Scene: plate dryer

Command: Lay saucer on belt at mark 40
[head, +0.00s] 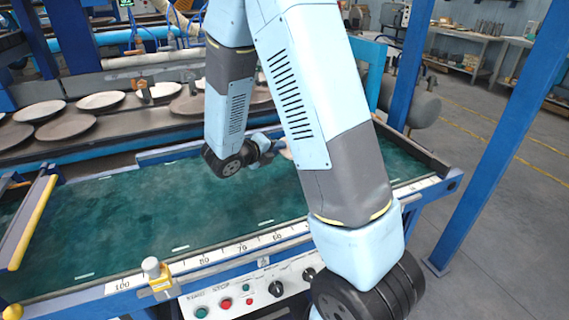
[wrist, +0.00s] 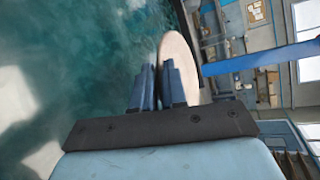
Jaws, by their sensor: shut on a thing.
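The saucer (wrist: 178,62) is a pale, pinkish-white disc in the wrist view, seen tilted at the fingertips. My gripper (wrist: 160,72) is shut on its edge. In the head view my gripper (head: 268,149) is over the far part of the belt, and only a pale sliver of the saucer (head: 287,153) shows beside it. The green belt (head: 150,215) has short white dashes. A white scale (head: 260,241) runs along its front edge, with 100, 80, 70 and 60 readable from left to right. My arm covers the scale right of 60, so mark 40 cannot be read.
Several plates (head: 66,127) lie on a dark rack behind the belt. A yellow bar (head: 38,222) crosses the belt's left end. A blue post (head: 500,140) stands at the right. The belt's middle is clear.

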